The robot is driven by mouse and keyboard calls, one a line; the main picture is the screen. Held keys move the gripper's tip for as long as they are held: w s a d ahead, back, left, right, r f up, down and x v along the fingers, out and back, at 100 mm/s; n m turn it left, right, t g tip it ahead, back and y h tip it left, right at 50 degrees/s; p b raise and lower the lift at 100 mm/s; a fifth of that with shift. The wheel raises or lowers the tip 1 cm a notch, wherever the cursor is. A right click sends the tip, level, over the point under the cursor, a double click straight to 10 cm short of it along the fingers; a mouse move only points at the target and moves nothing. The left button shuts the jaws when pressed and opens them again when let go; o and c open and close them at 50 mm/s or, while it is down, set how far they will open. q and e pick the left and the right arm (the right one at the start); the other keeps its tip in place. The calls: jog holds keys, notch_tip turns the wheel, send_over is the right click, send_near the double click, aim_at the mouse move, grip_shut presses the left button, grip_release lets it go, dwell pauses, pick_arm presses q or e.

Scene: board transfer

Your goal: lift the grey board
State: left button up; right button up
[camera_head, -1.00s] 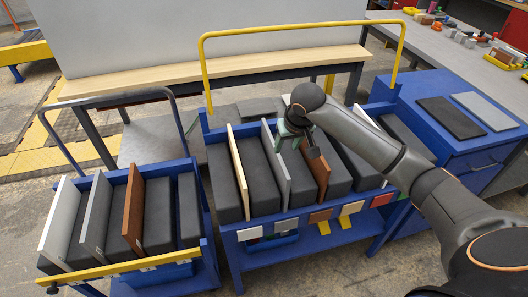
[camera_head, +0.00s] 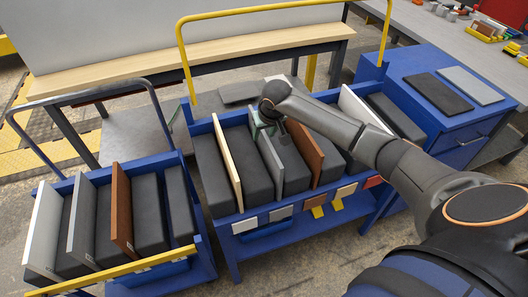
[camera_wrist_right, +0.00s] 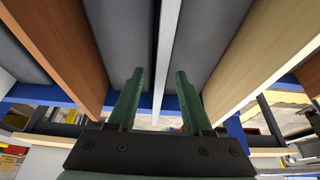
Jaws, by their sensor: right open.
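The grey board (camera_head: 272,162) stands upright on edge between dark padded blocks in the middle blue rack. In the right wrist view its pale top edge (camera_wrist_right: 166,62) runs between my gripper's two green fingers. My right gripper (camera_head: 270,130) is open over the grey board and hides part of it. In the wrist view the fingers (camera_wrist_right: 160,74) lie one on each side of the board's edge, with a gap on both sides. I cannot tell how far down they reach. My left gripper is not in view.
A light wooden board (camera_head: 228,160) and a brown board (camera_head: 306,152) stand on either side. A white board (camera_head: 362,108) stands farther right. The left cart (camera_head: 200,262) holds white, grey and brown boards. A yellow rail (camera_head: 285,12) arches behind the rack.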

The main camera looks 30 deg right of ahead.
aim_at(264, 152)
jog(key=shift+x, duration=1.85)
jog(key=shift+c, duration=0.3)
grip_shut()
jog(key=shift+r, duration=0.1)
